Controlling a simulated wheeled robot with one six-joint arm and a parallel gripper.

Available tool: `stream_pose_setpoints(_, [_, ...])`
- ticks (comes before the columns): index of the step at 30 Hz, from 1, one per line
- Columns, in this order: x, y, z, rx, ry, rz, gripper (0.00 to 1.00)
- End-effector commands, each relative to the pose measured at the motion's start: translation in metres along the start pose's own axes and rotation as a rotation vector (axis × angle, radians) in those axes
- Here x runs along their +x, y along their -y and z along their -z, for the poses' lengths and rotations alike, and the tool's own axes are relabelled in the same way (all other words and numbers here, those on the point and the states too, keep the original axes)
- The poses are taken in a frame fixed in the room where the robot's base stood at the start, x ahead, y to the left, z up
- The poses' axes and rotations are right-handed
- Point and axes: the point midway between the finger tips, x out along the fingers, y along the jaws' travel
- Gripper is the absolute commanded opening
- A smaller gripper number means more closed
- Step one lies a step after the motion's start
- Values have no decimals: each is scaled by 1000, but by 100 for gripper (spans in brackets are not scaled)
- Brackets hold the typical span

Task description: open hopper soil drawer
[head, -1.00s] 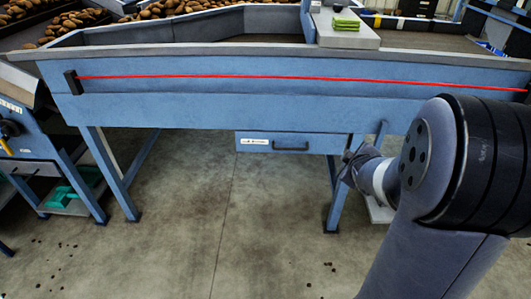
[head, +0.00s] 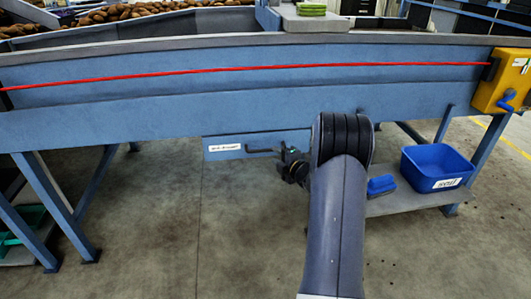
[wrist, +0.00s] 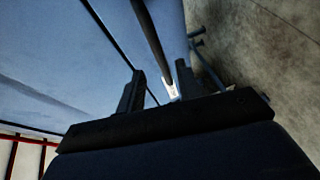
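The soil drawer (head: 215,153) is a blue box front with a white label, under the long blue hopper. It looks closed. Its dark bar handle (head: 262,151) shows left of my gripper (head: 284,152), which is at the handle's right end in the head view. My arm hides the drawer's right part. In the wrist view the handle (wrist: 148,28) runs as a dark bar toward the gap between the two fingers of my gripper (wrist: 159,68). The fingers are apart, open; I cannot tell whether they touch the bar.
A blue bin marked "soil" (head: 436,168) and a blue brush (head: 382,185) stand on a low grey shelf (head: 405,202) at right. A yellow box (head: 503,82) is on the hopper's right end. Blue legs flank clear concrete floor.

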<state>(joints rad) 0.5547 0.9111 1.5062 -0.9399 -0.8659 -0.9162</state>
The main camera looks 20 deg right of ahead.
Motion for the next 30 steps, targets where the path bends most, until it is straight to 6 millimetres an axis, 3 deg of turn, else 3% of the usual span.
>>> stream_pose_setpoints(6, [40, 1, 1, 2, 0, -1, 34])
stream_pose_setpoints(12, [61, 1, 0, 2, 1, 0, 34])
stream_pose_setpoints(24, [66, 0, 0, 3, 2, 0, 34])
stream_pose_setpoints(30, [66, 0, 0, 3, 2, 0, 17])
